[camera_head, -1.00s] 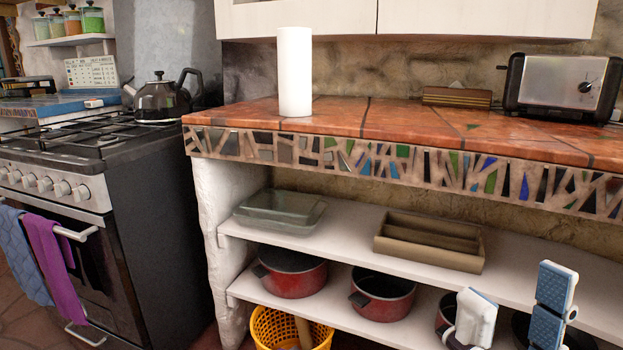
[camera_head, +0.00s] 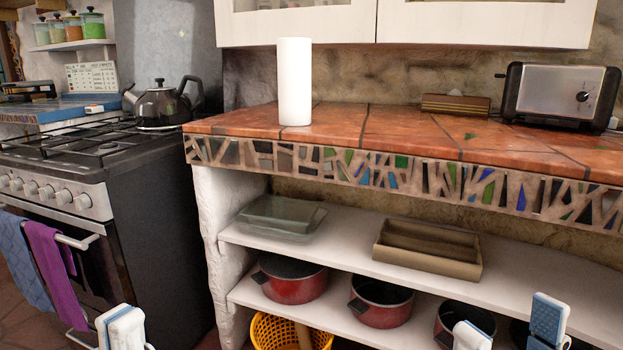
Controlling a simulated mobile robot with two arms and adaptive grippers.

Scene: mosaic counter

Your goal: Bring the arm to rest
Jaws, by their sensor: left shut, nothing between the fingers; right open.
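My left gripper (camera_head: 122,328) shows at the bottom edge, in front of the stove. Its white and blue fingers are together with nothing between them, and the rest is cut off by the frame. My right gripper (camera_head: 510,325) is at the bottom right, in front of the lower shelf. Its two fingers stand wide apart, open and empty. The rest of both arms is out of view.
A mosaic-edged counter (camera_head: 395,130) holds a white cylinder (camera_head: 294,82) and a toaster (camera_head: 560,97). Shelves below hold a glass dish (camera_head: 282,215), a brown tray (camera_head: 428,248) and red pots (camera_head: 292,282). The stove (camera_head: 150,215) stands left, with a kettle (camera_head: 160,102).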

